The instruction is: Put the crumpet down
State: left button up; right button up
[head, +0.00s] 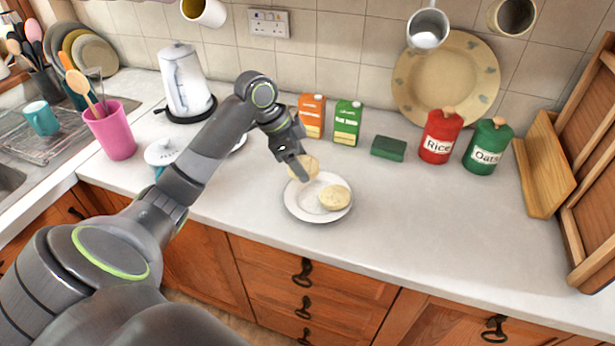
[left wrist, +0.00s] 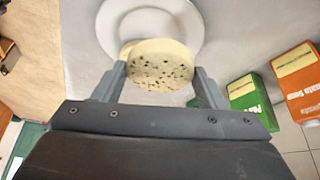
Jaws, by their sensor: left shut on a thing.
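A pale round crumpet (head: 307,165) is in my left gripper (head: 297,172), above the back left part of a white plate (head: 292,205). In the left wrist view the gripper's two fingers hold this crumpet (left wrist: 160,66), and its holed face shows. A second crumpet (head: 335,197) lies on the right part of the plate. In the left wrist view the plate (left wrist: 180,20) is behind the held crumpet, which covers part of it. I cannot tell whether the held crumpet touches the plate. My right gripper is in neither view.
Orange (head: 311,116) and green (head: 346,123) cartons stand behind the plate. A green sponge-like block (head: 388,148), a red Rice canister (head: 441,136) and a green Oats canister (head: 487,147) are to the right. The counter (head: 420,215) right of the plate is clear.

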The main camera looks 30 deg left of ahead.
pick_arm(q)
jog(key=shift+s+f, duration=0.15)
jog(key=shift+f, duration=0.7)
notch_tip(320, 180, down, 3)
jog(key=shift+f, duration=0.45)
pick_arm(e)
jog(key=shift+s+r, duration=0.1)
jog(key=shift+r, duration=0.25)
pick_arm(q)
jog(key=shift+f, duration=0.45)
jog(key=o, duration=1)
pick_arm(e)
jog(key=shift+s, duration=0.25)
